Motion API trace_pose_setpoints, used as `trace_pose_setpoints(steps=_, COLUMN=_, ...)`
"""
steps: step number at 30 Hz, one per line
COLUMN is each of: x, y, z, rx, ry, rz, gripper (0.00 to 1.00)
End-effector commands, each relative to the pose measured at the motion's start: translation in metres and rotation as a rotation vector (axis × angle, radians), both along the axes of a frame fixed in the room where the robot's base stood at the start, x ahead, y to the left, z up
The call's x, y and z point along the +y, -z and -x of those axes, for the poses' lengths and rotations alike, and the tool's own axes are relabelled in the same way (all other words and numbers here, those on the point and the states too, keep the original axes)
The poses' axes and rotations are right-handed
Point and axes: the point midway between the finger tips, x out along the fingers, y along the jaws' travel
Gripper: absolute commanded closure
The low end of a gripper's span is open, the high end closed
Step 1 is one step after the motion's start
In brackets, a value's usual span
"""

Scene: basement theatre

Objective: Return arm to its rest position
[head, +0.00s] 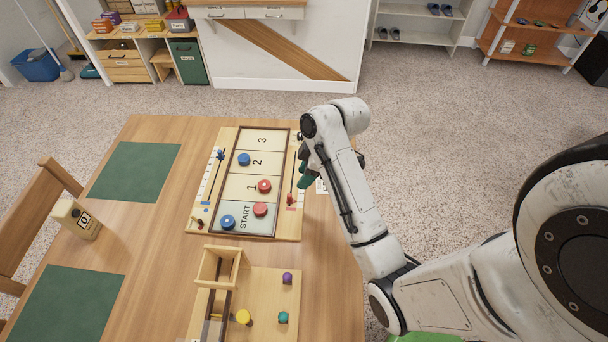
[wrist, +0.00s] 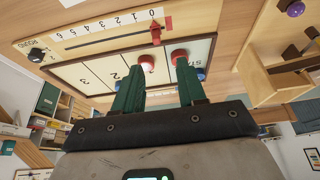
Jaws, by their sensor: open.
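My arm reaches over the right side of the wooden table (head: 150,215), with its elbow raised. My gripper (head: 305,172), with green fingers, hangs by the right edge of the shuffleboard game (head: 262,145), partly hidden by my own arm. In the wrist view my gripper (wrist: 158,65) shows two green fingers apart with nothing between them. Behind the fingertips are a red puck (wrist: 147,62) and another red puck (wrist: 179,55) on the board. A red score marker (wrist: 155,33) shows on the scale above them.
Blue pucks (head: 244,159) also lie on the board. A wooden tray (head: 262,277) with coloured pieces stands at the front. A cream box (head: 76,219) and green mats (head: 135,171) are on the left. Open carpet (head: 440,130) lies right of the table.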

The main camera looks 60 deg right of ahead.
Motion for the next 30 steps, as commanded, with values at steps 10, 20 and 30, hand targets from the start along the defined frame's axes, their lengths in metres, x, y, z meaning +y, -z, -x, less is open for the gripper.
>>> trace_pose_setpoints(steps=10, x=0.000, y=0.000, z=0.000, rx=0.000, ry=0.000, rz=0.000, gripper=0.60)
trace_pose_setpoints(steps=20, x=0.071, y=0.026, z=0.018, rx=0.104, ry=0.092, rz=-0.035, gripper=0.60)
trace_pose_setpoints(steps=30, x=0.163, y=0.047, z=0.104, rx=0.282, ry=0.363, rz=0.026, gripper=0.60)
